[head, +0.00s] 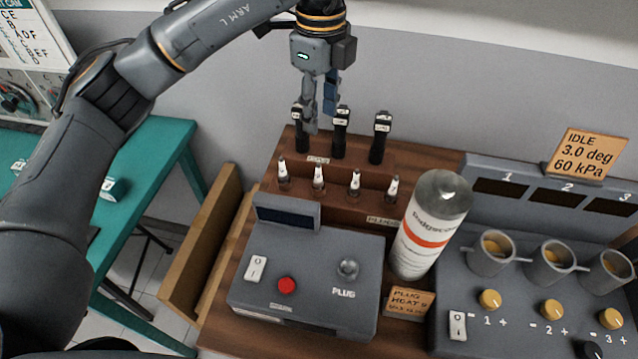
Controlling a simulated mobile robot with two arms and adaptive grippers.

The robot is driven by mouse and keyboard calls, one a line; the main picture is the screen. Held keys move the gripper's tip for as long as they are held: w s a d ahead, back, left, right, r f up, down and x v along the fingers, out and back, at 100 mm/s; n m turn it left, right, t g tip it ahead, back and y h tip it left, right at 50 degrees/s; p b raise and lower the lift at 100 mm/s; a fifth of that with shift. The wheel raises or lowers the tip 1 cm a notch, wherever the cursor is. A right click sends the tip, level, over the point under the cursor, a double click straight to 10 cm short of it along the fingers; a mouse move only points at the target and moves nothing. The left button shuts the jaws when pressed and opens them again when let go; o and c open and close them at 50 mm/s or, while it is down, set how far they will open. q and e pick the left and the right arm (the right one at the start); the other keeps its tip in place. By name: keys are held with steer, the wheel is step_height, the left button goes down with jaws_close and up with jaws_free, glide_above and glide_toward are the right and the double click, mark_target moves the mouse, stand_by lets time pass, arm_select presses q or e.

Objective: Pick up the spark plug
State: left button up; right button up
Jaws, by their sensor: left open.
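Several spark plugs with white tops stand upright in the front step of a brown wooden rack (335,208). From left to right they include a first spark plug (283,172), a second spark plug (318,178), a third spark plug (354,183) and a last spark plug (392,187). My left gripper (320,122) is open and points down above the rack's back row, behind and above the plugs. Its fingers partly overlap the black parts there, and I see nothing between them. My right gripper is not in view.
Three black parts, one a black coil-like piece (380,138), stand in the rack's back row. In front is a grey plug tester box (305,275). A white bottle (430,225) stands right of the rack. A grey console (500,300) fills the right.

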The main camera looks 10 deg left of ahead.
mark_target(319, 163)
arm_select(q)
step_height(319, 163, down, 8)
steer(key=shift+s+r+p, duration=0.1)
steer(key=shift+r+p, duration=0.05)
steer(key=shift+p, duration=0.7)
steer(key=shift+s+f+p, duration=0.1)
steer(key=shift+f+p, duration=0.4)
steer(key=shift+f, duration=0.05)
step_height(319, 163, down, 4)
steer(key=shift+s+a+r+p, duration=0.15)
steer(key=shift+r+p, duration=0.1)
steer(key=shift+p, duration=0.6)
steer(key=shift+f, duration=0.4)
jaws_close()
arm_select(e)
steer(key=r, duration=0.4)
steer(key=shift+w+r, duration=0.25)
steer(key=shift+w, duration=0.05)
